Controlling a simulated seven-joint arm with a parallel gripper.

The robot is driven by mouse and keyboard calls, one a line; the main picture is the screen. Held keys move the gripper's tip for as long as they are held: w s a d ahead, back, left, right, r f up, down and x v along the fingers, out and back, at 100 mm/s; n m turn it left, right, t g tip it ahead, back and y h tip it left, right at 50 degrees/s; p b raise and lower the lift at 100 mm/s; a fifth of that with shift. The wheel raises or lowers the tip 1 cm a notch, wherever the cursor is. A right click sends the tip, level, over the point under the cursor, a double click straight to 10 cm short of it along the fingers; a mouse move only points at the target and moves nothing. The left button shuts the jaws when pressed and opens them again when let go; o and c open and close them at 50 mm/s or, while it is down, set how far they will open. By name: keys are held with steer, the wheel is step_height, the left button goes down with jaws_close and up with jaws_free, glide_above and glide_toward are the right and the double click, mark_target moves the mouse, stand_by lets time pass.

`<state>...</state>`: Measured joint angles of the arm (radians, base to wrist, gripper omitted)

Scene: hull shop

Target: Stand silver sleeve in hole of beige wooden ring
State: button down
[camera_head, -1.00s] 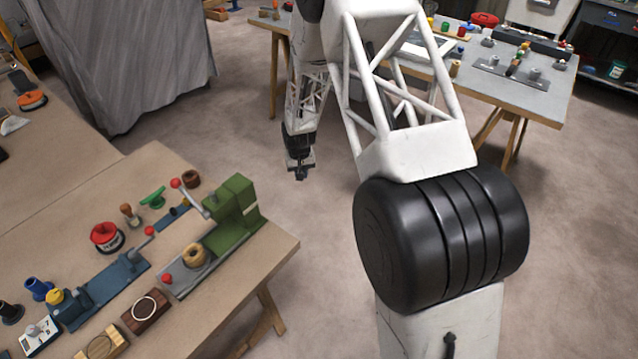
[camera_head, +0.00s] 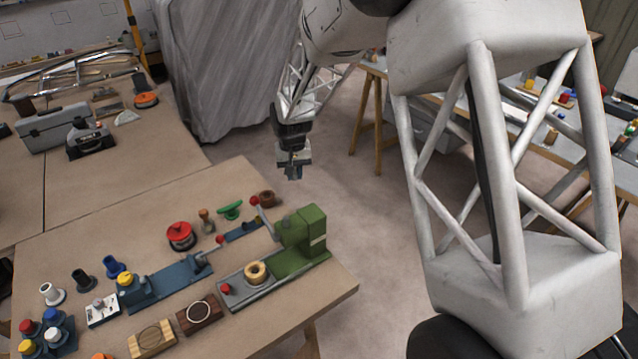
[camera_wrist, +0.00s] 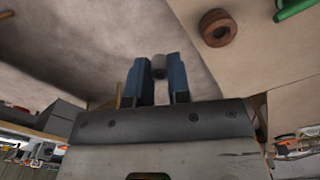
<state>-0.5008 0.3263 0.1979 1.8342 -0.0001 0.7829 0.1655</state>
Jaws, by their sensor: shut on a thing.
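My gripper (camera_head: 293,172) hangs in the air past the back right of the bench, well apart from the ring. In the wrist view its two blue fingers (camera_wrist: 158,82) are shut on a small grey cylinder, the silver sleeve (camera_wrist: 159,66), whose end shows between the fingertips. The sleeve cannot be made out in the head view. The beige wooden ring (camera_head: 257,271) lies on the grey plate (camera_head: 238,297) in front of the green machine, with its hole facing up and looking empty. It is not in the wrist view.
A green machine (camera_head: 302,232) with a red-knobbed lever stands right of the ring. A darker brown ring (camera_head: 267,198) lies behind it and shows in the wrist view (camera_wrist: 218,27).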

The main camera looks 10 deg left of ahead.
steer(key=s+a+r, duration=0.5)
steer(key=s, duration=0.1)
steer(key=n, duration=0.8)
glide_above(256, 272)
step_height(256, 272, down, 6)
steer(key=shift+r, duration=0.15)
steer(key=shift+f, duration=2.9)
steer(key=shift+f, duration=0.3)
steer(key=shift+r, duration=0.8)
